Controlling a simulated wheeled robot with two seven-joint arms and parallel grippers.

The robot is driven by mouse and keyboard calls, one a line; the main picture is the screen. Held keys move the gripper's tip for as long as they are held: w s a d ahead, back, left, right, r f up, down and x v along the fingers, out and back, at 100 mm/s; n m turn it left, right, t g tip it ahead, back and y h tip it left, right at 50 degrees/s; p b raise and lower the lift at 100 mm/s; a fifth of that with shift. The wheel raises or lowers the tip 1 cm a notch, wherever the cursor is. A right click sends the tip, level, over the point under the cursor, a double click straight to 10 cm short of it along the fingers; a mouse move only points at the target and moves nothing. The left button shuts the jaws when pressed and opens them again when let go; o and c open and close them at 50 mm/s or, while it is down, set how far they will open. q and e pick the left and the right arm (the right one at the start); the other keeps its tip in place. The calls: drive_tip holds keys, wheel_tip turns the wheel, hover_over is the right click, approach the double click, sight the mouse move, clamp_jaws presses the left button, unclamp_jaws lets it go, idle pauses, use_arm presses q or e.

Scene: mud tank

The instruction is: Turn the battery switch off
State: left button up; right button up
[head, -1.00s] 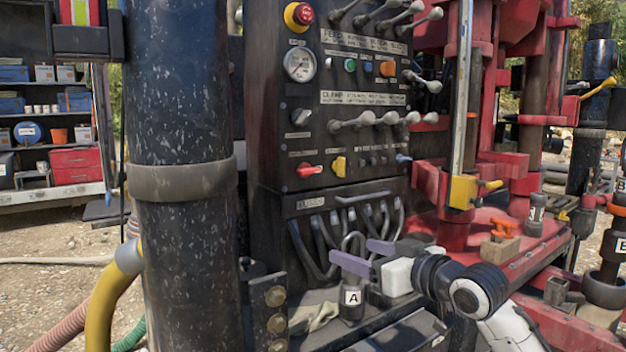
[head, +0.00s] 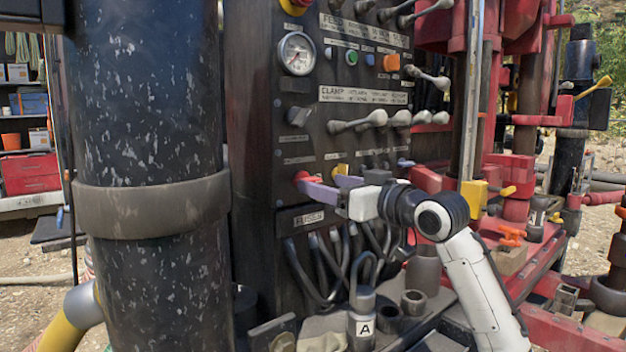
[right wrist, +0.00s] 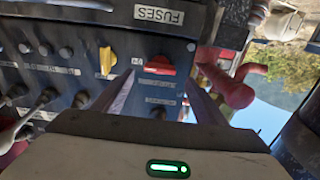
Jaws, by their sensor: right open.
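A red-handled switch (head: 301,176), whose label I cannot read, sits low on the left of the black control panel (head: 262,120). It is the likely battery switch. A yellow switch (head: 341,170) is just to its right. My right gripper (head: 328,186) is open in front of these switches, its purple fingers pointing at the panel. In the right wrist view, which is upside down, the red handle (right wrist: 159,65) lies crosswise between and beyond the open fingertips. The fingers look apart from it. The yellow switch (right wrist: 106,60) is outside the left-hand finger. My left gripper is not in view.
Metal levers (head: 372,120) stick out of the panel above my gripper. Below are the FUSES label (head: 308,218), looped black cables (head: 325,265) and a canister marked A (head: 362,318). A thick dark post (head: 145,110) stands close on the left.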

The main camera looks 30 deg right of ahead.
sight(312, 180)
drive_tip(key=shift+w+a, duration=0.2)
drive_tip(key=shift+w, duration=2.15)
drive_tip(key=shift+c, duration=0.2)
drive_tip(key=c, duration=1)
